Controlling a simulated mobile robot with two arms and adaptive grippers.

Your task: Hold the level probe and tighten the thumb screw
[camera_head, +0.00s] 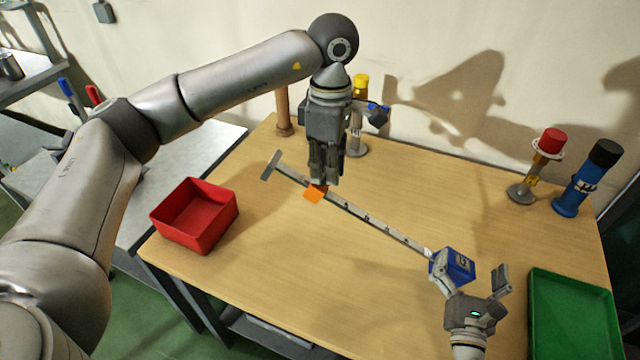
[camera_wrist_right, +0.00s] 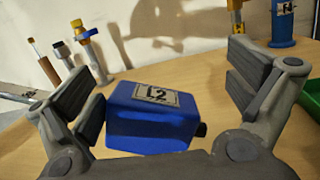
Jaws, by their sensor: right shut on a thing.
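The level probe is a long, thin marked rod (camera_head: 385,230) with a blue head (camera_head: 455,265) labelled L2 and a grey crosspiece (camera_head: 270,165) at its far end. An orange flag (camera_head: 315,194) is on the rod below my left gripper (camera_head: 326,183). That gripper points down over the rod with its fingers close together; whether they grip it is hidden.
A red bin (camera_head: 195,215) stands at the table's left edge, a green tray (camera_head: 570,318) at the right. A brown post (camera_head: 283,112) and yellow-topped stand (camera_head: 360,86) stand behind. A red-topped stand (camera_head: 546,150) and blue cylinder (camera_head: 585,185) are back right.

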